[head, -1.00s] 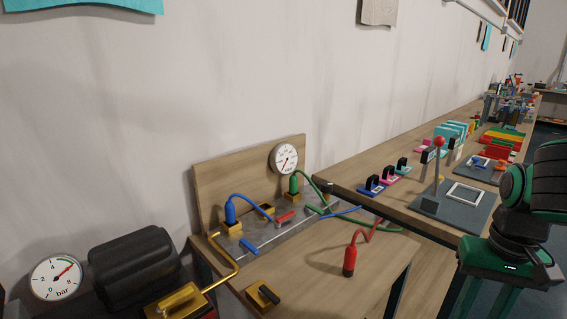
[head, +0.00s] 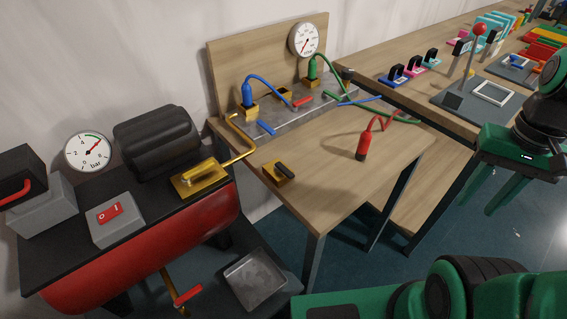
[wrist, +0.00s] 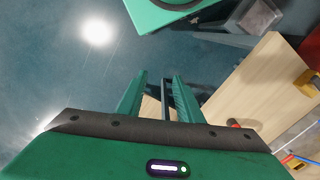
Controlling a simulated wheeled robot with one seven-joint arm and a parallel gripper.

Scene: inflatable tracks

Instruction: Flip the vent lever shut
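No lever is marked as the vent, so I cannot tell which one it is. A red-handled lever on a brass pipe (head: 187,294) hangs below the red compressor tank (head: 150,245). A brass valve block (head: 203,176) with a yellow handle sits on the compressor's top. A red lever (head: 302,101) and a blue lever (head: 265,128) lie on the grey manifold. My gripper (wrist: 160,95) is open and empty, its green fingers apart over the floor and bench edge, away from these levers.
A pressure gauge (head: 88,152) and a red switch box (head: 115,219) are on the compressor. Open floor lies right of the bench.

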